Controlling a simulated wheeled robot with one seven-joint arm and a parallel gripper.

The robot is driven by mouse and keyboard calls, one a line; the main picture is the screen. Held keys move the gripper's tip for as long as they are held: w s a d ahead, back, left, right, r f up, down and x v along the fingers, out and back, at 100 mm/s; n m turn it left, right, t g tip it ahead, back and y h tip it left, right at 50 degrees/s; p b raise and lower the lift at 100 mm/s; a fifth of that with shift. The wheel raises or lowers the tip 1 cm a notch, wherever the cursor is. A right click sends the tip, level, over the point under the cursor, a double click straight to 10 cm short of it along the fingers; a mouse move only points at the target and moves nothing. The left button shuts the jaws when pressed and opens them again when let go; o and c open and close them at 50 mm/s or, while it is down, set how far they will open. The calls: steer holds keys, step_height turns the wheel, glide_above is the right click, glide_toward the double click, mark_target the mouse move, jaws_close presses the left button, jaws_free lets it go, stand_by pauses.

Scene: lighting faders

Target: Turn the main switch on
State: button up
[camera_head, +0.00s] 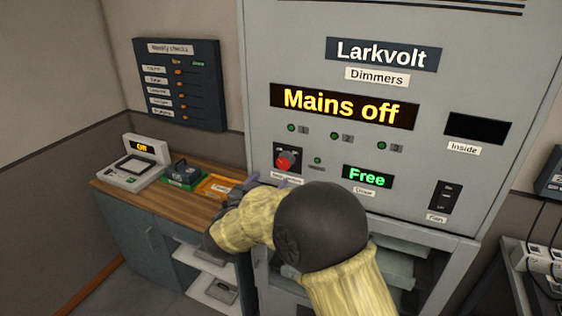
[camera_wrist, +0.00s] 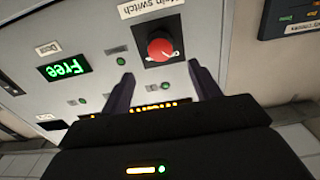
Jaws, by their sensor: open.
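The main switch (camera_head: 284,160) is a red round knob on a dark square plate on the grey Larkvolt dimmer cabinet (camera_head: 470,60). It also shows in the wrist view (camera_wrist: 160,49), upside down, with a white pointer mark on its lower right side. The display (camera_head: 344,106) reads "Mains off". My gripper (camera_wrist: 158,78) is open, its two dark fingers pointing at the panel. The knob lies just beyond the fingertips, roughly centred between them and apart from both. In the head view my arm covers part of the panel below the switch.
A wooden-topped cabinet (camera_head: 140,197) stands at the left with a device reading "Off" (camera_head: 137,162), a green box (camera_head: 184,175) and an orange tray (camera_head: 214,187). A "Weekly checks" board (camera_head: 180,84) hangs above. A "Free" display (camera_head: 367,177) and fan switch (camera_head: 444,196) are right of the knob.

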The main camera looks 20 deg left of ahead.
mark_target(283, 164)
steer(key=w+p, duration=0.1)
steer(key=w, duration=0.2)
steer(key=w+p, duration=0.1)
steer(key=w, duration=0.2)
steer(key=w+p, duration=0.1)
steer(key=w, duration=0.1)
steer(key=shift+w+d, duration=0.35)
steer(key=shift+w, duration=0.05)
steer(key=c, duration=1)
